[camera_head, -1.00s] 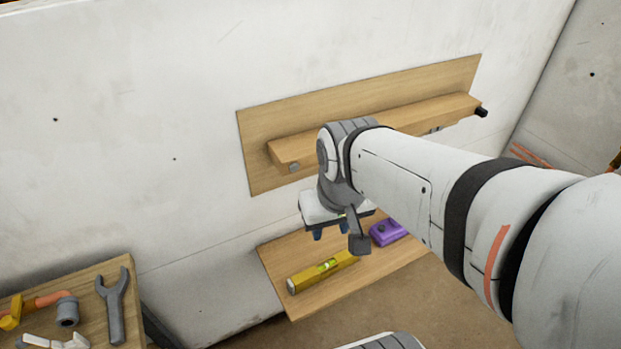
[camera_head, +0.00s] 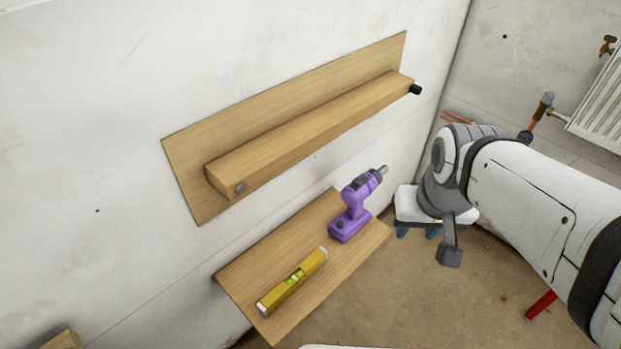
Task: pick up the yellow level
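The yellow level (camera_head: 293,283) lies on a low wooden shelf (camera_head: 262,256) against the wall, in the lower middle of the head view. It has a green vial in its middle and pale end caps. My gripper (camera_head: 418,233) is to the right of the shelf, past the purple drill and apart from the level. It points down, with only the blue-grey fingertips showing beneath its white body. Whether the fingers are open or shut is unclear, and I see nothing held.
A purple drill (camera_head: 354,205) stands on the same shelf, right of the level. A wooden ledge (camera_head: 305,135) on a backboard is fixed to the wall above. A radiator (camera_head: 601,105) with valves is at the right. Bare floor lies in front of the shelf.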

